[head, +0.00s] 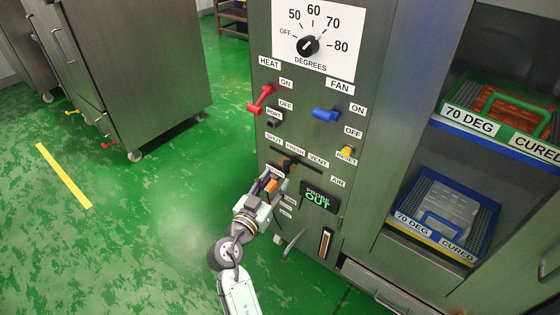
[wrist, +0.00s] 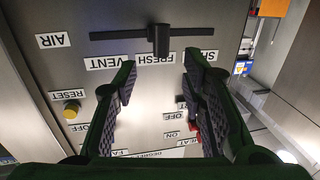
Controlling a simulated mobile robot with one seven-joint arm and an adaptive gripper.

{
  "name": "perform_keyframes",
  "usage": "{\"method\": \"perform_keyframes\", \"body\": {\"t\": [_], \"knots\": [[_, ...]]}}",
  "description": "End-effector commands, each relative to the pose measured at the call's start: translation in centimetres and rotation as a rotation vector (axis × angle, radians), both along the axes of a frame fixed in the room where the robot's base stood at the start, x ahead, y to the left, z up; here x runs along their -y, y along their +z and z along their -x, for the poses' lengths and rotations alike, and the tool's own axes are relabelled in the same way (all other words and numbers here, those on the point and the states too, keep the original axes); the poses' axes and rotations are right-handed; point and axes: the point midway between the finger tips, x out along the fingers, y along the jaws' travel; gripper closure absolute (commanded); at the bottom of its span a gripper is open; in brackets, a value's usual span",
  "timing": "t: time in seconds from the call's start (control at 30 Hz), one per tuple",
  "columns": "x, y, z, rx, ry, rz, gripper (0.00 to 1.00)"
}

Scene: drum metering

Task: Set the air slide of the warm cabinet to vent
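The air slide is a dark horizontal slot with a black knob (wrist: 160,40) on the warm cabinet (head: 345,120). Its labels read SHUT, FRESH and VENT (head: 318,160). The knob stands at about FRESH, near the middle of the slot; it also shows in the head view (head: 288,164). The wrist view is upside down, with VENT left and SHUT right. My gripper (head: 275,180) is just below the slide in the head view. In the wrist view its two dark fingers (wrist: 160,72) are spread apart on either side of the knob's line, with nothing between them. Contact with the knob is not visible.
Above the slide are the red heat lever (head: 262,98), blue fan lever (head: 326,114) and yellow reset button (head: 346,152). A PROBE OUT display (head: 318,198) is to the lower right. Trays stand in bays at the right. Green floor is open at the left.

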Motion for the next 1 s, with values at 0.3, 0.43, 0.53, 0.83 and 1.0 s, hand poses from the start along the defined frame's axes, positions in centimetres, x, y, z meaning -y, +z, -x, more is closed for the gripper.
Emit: {"method": "perform_keyframes", "body": {"t": [0.3,0.43,0.53,0.83,1.0], "knots": [[2.5,0.4,-5.6,0.000,0.000,-0.001,0.62],[3.1,0.3,-7.0,0.000,0.002,-0.001,0.62],[3.4,0.2,-7.6,0.000,0.002,-0.001,0.62],[3.5,0.1,-7.8,0.000,0.004,-0.001,0.62],[3.5,0.1,-7.8,0.000,0.004,-0.001,0.72]]}}
